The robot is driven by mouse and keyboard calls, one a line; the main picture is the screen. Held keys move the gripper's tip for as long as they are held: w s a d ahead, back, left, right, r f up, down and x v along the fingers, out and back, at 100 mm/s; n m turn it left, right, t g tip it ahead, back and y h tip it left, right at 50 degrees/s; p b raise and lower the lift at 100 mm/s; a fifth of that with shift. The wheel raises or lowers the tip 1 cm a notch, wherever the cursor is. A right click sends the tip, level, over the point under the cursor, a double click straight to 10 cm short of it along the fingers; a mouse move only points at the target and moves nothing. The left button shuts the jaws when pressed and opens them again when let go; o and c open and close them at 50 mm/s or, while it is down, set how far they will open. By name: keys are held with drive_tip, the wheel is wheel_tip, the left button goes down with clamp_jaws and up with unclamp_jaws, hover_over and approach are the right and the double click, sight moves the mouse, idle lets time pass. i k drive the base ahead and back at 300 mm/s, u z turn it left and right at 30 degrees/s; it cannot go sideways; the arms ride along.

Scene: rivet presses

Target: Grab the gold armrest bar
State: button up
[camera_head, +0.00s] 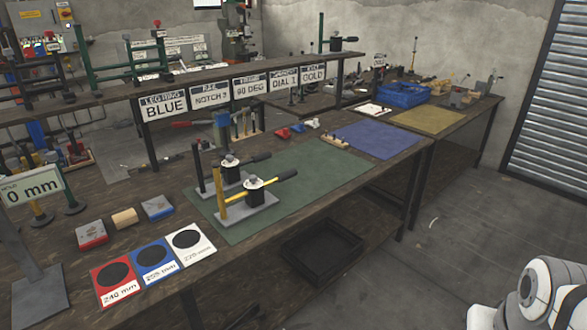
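The clearest gold-coloured part is on the front press (250,208), on the green mat. It has a yellow upright (221,205) and a yellow bar (239,199) running toward a black handle. I cannot tell whether this is the gold armrest bar. A second press (230,173) with a dark upright stands just behind it. White and grey parts of my arm show at the bottom right, apart from the bench. My gripper is not in view.
The green mat (318,168) has free room right of the presses. Beyond it lie a blue mat (375,139) and a yellow mat (430,119), with a blue crate (404,96) behind. Red, blue and white cards (190,241) lie front left. Open floor (470,220) is right of the bench.

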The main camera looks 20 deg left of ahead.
sight(258, 200)
drive_tip(key=u, duration=0.65)
drive_tip(key=i, duration=1.3)
drive_tip(key=u, duration=1.2)
drive_tip(key=i, duration=0.5)
drive_tip(key=u, duration=0.2)
drive_tip(key=k, duration=0.9)
drive_tip(key=u, duration=0.15)
drive_tip(key=i, duration=0.9)
drive_tip(key=z, duration=0.05)
